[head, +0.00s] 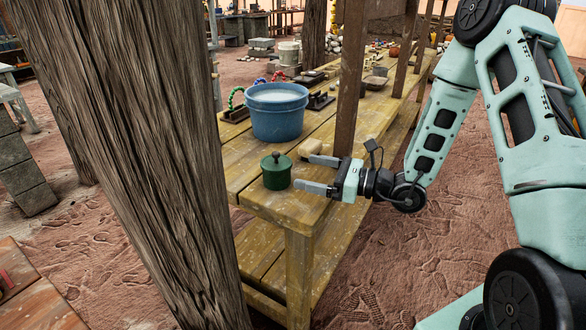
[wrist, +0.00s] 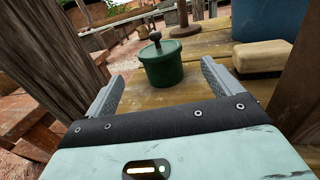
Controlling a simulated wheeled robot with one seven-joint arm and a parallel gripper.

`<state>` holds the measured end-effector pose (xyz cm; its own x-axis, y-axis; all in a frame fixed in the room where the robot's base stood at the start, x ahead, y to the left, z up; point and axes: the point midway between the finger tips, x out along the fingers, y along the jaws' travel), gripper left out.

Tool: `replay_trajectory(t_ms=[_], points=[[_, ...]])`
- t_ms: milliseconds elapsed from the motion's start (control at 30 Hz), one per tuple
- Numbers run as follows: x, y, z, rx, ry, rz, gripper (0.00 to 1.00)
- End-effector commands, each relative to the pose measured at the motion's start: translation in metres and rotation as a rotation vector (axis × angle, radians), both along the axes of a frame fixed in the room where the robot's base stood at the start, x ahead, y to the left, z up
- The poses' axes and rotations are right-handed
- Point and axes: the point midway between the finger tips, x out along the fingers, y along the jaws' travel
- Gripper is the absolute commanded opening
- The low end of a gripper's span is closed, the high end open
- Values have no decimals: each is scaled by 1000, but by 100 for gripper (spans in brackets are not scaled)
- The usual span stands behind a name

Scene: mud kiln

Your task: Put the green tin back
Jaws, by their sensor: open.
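The green tin (head: 276,171) stands upright near the front corner of the wooden bench (head: 262,203). It has a lid with a dark knob. In the wrist view the green tin (wrist: 161,64) is ahead of my gripper, between the lines of its two fingers. My gripper (head: 306,174) is open and empty, level with the bench top, to the right of the tin. It also shows in the wrist view (wrist: 160,85), fingers spread on both sides. The tin appears free of the fingers; I cannot tell the exact gap.
A blue bucket (head: 276,115) stands behind the tin. A dark post (head: 350,75) rises by the bench edge, near my wrist. A thick wooden trunk (head: 135,130) stands at left.

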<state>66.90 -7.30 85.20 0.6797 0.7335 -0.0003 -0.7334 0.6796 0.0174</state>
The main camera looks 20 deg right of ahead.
Motion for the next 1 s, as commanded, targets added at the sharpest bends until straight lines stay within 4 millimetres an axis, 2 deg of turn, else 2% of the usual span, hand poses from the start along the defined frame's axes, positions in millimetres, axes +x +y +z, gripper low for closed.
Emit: replay_trajectory(t_ms=[100, 300, 367, 467, 567, 600, 667, 700, 767, 833, 900, 1000], points=[[-15, -17, 0, -1, 1, -4, 90], [-29, -30, 0, -1, 0, 2, 90], [-33, -25, 3, -10, -6, 31, 90], [-48, 8, 13, -57, -29, 176, 90], [-88, 69, 28, -173, -87, 475, 90], [-114, 95, 33, -244, -127, 635, 90], [-157, 124, 36, -371, -200, 881, 90], [-186, 136, 35, -461, -259, 1038, 90], [-223, 145, 32, -605, -363, 1261, 90], [-257, 145, 28, -785, -514, 1499, 90], [-278, 139, 24, -968, -695, 1703, 90], [-288, 131, 25, -1204, -975, 1913, 90]])
